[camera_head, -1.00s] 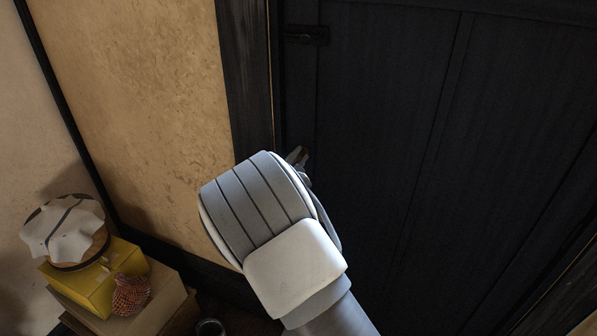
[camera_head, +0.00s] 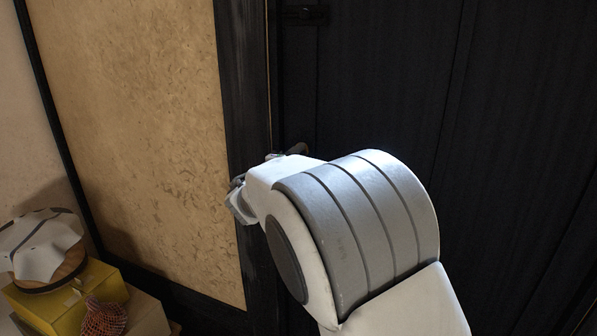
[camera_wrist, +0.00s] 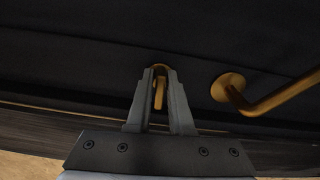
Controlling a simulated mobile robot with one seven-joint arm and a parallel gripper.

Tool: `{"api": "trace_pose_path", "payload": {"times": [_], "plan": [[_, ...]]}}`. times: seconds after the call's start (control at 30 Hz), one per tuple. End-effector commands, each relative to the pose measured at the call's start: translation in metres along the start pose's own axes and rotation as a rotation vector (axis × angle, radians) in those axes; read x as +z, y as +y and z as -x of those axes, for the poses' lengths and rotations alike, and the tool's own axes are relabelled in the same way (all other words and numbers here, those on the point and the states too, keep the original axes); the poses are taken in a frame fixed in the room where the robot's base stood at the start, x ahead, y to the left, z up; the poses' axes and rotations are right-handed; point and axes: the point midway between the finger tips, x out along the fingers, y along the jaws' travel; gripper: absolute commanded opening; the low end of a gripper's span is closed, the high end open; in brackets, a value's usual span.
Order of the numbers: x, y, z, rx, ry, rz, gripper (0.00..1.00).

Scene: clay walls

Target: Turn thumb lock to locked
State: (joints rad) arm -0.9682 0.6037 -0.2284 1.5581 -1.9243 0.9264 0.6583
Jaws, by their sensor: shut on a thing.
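The thumb lock (camera_wrist: 159,95) is a small brass turn piece on the dark door, in the middle of the wrist view. My gripper (camera_wrist: 160,78) has its two grey fingers on either side of it, shut on it. The thumb lock's piece points along the fingers, toward the bottom of the wrist view.
A brass lever handle (camera_wrist: 262,102) sticks out of the door (camera_head: 400,90) close to the right of my fingers. A dark door post (camera_head: 243,90) and clay wall (camera_head: 150,130) lie left. A yellow box (camera_head: 55,305) with a cloth-covered basket (camera_head: 45,250) stands lower left.

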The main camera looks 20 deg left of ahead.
Motion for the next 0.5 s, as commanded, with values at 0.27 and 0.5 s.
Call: {"api": "trace_pose_path", "payload": {"times": [0.27, 0.5], "plan": [[-0.0012, -0.0026, 0.0005, 0.0, 0.002, -0.082, 0.0], [-0.0015, -0.0009, 0.0006, -0.001, 0.003, -0.103, 0.0]]}}
